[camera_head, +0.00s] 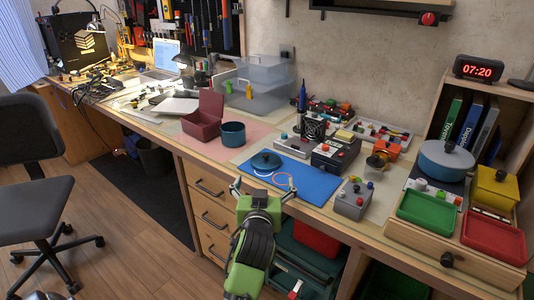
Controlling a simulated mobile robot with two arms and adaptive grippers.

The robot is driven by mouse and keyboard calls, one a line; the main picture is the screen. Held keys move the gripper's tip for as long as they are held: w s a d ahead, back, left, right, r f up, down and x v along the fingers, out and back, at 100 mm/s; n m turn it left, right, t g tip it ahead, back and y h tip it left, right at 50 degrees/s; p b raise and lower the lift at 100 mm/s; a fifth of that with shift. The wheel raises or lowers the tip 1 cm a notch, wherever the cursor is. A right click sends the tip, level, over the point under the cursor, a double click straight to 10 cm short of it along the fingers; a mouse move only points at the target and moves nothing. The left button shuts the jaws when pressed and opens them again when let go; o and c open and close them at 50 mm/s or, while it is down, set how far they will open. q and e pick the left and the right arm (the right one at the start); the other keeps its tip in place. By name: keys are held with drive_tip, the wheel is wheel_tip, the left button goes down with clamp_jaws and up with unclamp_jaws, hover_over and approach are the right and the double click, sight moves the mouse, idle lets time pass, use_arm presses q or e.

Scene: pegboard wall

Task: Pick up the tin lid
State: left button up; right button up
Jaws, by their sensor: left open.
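The tin lid (266,161) is a round dark blue lid with a knob. It lies on the blue mat (312,186) near the mat's left end. An open blue tin (233,134) stands on the pink mat (262,132) behind and to the left of the lid. My left gripper (263,185) is at the front edge of the bench, just in front of the lid in the picture. Its fingers are spread wide with nothing between them. I cannot tell its height above the bench. My right gripper is not in view.
A dark red open box (203,118) stands left of the tin. A grey button box (352,199) stands at the mat's right end. A device with a soldering iron (302,97) is behind the mat. Red and green trays (426,212) are at right.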

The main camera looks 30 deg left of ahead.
sight(266, 159)
use_arm(q)
drive_tip(key=x, duration=0.3)
drive_tip(key=shift+r, duration=0.3)
drive_tip(key=x, duration=0.6)
drive_tip(key=shift+w+a+b, duration=0.15)
drive_tip(key=shift+w+b, duration=0.1)
drive_tip(key=shift+b, duration=0.15)
drive_tip(key=shift+w+a, duration=0.25)
drive_tip(key=shift+w, duration=0.1)
drive_tip(key=x, duration=0.4)
drive_tip(key=shift+w+a+f+b, duration=0.1)
drive_tip(key=shift+w+a+b, duration=0.15)
drive_tip(key=shift+a+b, duration=0.15)
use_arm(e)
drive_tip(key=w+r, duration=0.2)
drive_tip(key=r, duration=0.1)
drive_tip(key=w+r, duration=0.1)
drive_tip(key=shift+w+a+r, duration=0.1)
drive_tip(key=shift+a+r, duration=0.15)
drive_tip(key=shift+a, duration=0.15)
use_arm(q)
drive_tip(key=shift+d, duration=0.1)
drive_tip(key=c, duration=1.1)
